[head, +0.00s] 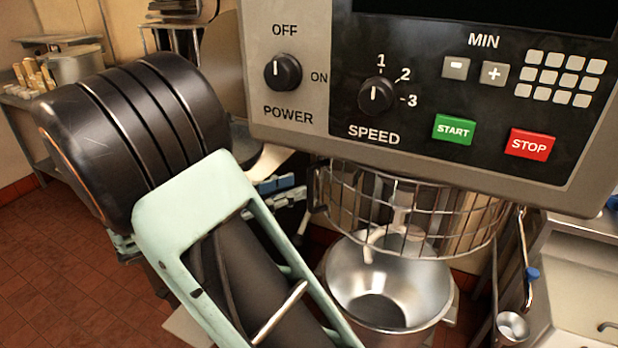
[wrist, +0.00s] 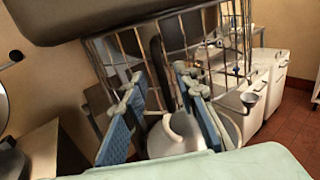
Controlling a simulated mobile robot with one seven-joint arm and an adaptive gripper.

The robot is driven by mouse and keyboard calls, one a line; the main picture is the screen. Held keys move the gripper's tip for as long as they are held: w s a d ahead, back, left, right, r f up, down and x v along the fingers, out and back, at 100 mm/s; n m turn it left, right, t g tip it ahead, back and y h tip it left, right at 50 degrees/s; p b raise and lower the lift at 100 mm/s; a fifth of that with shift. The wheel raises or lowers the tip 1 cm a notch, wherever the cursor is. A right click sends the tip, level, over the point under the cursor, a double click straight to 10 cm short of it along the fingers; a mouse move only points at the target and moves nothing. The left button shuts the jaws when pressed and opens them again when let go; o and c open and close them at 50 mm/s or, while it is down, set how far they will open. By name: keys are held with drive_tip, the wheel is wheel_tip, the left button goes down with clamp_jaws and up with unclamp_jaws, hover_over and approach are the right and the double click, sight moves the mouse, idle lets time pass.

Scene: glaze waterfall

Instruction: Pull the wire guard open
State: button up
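The wire guard (head: 410,215) is a curved metal cage under the mixer head, above the steel bowl (head: 385,285). It wraps around the front of the space over the bowl. In the wrist view the guard (wrist: 215,45) spans the upper middle, with upright bars behind and between my fingers. My gripper (head: 280,190) is just left of the guard's left end, partly hidden by my arm. In the wrist view my gripper (wrist: 160,85) has its two blue-padded fingers spread apart, with no firm grip on a bar visible. Whether a finger touches the guard I cannot tell.
The mixer's control panel (head: 440,90) hangs close above the guard. A worktable with a pot (head: 75,65) is at the far left. Tiled floor (head: 60,270) is open at the left.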

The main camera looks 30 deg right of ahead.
sight(311, 206)
drive_tip(key=d, duration=0.5)
drive_tip(key=shift+w+d, duration=0.2)
drive_tip(key=shift+d, duration=0.1)
clamp_jaws()
